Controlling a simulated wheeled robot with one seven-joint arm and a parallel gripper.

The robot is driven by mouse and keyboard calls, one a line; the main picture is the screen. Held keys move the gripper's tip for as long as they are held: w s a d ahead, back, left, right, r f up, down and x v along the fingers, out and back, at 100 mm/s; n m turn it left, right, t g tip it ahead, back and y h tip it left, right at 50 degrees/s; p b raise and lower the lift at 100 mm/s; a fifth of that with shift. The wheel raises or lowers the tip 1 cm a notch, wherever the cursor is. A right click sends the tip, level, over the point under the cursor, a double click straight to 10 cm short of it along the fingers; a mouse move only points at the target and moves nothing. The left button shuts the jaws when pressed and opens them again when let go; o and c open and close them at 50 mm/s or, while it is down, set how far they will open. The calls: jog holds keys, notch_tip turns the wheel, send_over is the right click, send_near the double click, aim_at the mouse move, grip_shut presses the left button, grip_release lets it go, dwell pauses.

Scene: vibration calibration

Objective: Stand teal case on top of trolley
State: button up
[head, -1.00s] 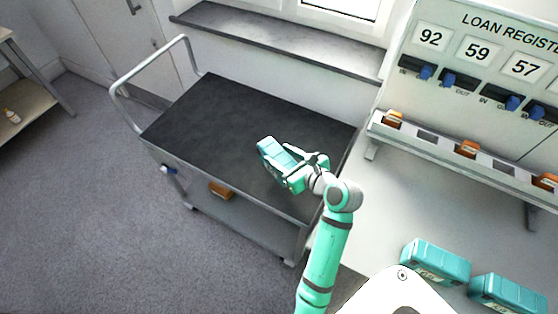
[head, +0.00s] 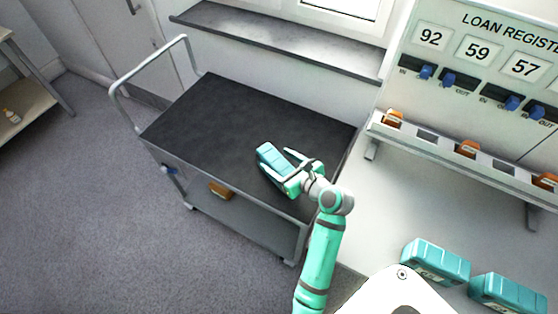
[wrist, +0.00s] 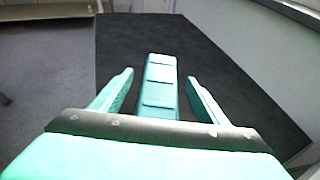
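The teal case (head: 275,158) is on the black top of the trolley (head: 225,112), toward its near right part. It appears to rest on that surface, though its underside is hidden. In the wrist view the case (wrist: 160,85) lies between my two fingers, with a visible gap on each side. My gripper (head: 279,164) is open around the case and not pressing on it. The near end of the case is hidden behind my gripper's body in the wrist view.
Two more teal cases (head: 436,262) (head: 507,294) stand on the white bench at the right. A loan register board (head: 475,60) rises above a rack (head: 480,163) with orange items. The trolley's left and back top is clear. A brown item (head: 221,190) is on its lower shelf.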

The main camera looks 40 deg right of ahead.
jog(key=shift+r, duration=0.15)
jog(key=shift+s+r, duration=0.1)
jog(key=shift+s, duration=0.2)
jog(key=v, duration=1.1)
jog(key=shift+s, duration=0.2)
jog(key=shift+w+r, duration=0.1)
